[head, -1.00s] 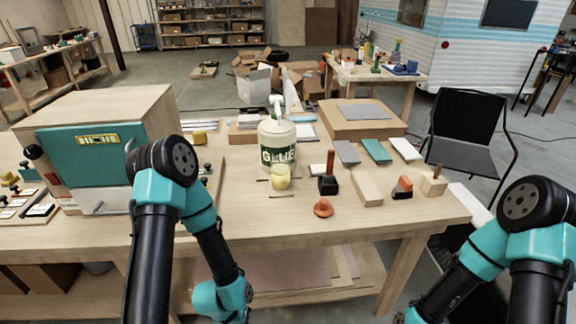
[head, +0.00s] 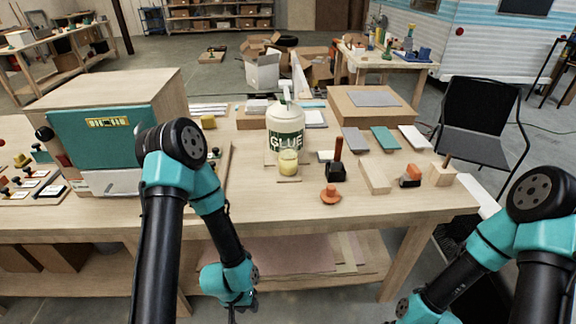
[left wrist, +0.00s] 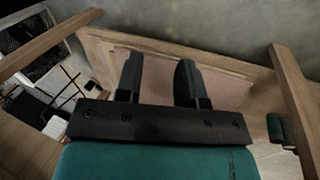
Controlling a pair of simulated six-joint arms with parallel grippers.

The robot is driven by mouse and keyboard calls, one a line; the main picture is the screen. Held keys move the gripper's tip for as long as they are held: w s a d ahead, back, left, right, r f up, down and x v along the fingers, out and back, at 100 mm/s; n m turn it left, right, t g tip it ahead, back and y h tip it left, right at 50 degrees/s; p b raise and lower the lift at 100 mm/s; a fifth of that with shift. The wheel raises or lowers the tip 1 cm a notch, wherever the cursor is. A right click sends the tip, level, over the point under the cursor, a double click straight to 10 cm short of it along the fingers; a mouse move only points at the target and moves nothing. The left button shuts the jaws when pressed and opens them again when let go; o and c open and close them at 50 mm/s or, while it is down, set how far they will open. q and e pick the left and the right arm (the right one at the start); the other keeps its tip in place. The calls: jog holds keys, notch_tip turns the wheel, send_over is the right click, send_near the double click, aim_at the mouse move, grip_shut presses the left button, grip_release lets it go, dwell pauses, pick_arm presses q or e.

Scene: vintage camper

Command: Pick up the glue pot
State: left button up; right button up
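A small pale-yellow glue pot (head: 288,163) stands on the wooden workbench (head: 250,205), directly in front of a large white bottle (head: 285,117) with a green label reading GLUE. My left gripper (head: 240,305) hangs below the bench's front edge, low and left of the pot, well apart from it. In the left wrist view its two dark fingers (left wrist: 158,80) stand apart with nothing between them, so it is open and empty. The glue pot does not show in that view. My right arm comes in at the lower right; its gripper is out of frame.
An orange knob-like piece (head: 330,195), a dark stamp with a handle (head: 337,165) and a wood block (head: 375,178) stand right of the pot. A teal-fronted cabinet (head: 105,150) stands at left. A lower shelf (head: 300,255) lies beneath the bench. Bare bench lies in front of the pot.

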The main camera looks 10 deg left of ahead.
pick_arm(q)
jog(key=o, duration=1.1)
